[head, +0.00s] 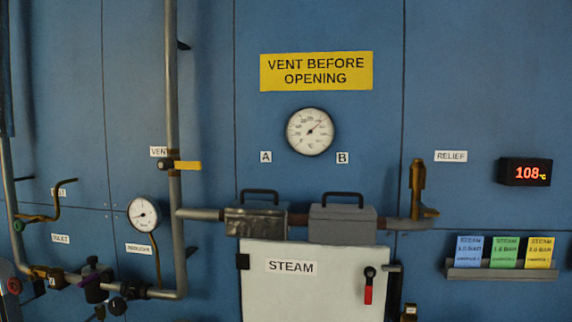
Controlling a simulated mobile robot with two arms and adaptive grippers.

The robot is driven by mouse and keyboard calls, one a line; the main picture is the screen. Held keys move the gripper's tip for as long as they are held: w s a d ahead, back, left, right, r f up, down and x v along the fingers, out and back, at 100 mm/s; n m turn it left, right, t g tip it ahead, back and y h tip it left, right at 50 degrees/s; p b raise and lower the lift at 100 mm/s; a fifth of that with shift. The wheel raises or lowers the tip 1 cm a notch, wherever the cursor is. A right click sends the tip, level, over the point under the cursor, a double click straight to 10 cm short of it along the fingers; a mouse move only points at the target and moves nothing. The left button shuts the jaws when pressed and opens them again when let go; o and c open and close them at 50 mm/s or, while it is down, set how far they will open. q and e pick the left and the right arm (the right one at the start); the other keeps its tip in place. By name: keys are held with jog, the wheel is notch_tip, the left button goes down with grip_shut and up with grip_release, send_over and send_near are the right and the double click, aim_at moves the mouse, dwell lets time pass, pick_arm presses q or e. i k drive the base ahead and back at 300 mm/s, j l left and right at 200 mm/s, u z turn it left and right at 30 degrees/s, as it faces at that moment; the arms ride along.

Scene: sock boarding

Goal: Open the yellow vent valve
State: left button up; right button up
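The yellow vent valve handle (187,165) is on the vertical grey pipe (171,80) at the left of the head view. The lever points to the right, roughly horizontal, across the pipe's line. A small white label (158,151) reading "VENT", partly covered by the pipe, is just above and left of it. Neither of my grippers shows in the head view.
Below stands a white door (310,288) marked STEAM with a red-handled latch (368,285). Two lidded grey boxes (342,222) sit above it. Space right of the yellow lever is clear.

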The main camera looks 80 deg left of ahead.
aim_at(163, 163)
jog(key=u, duration=3.35)
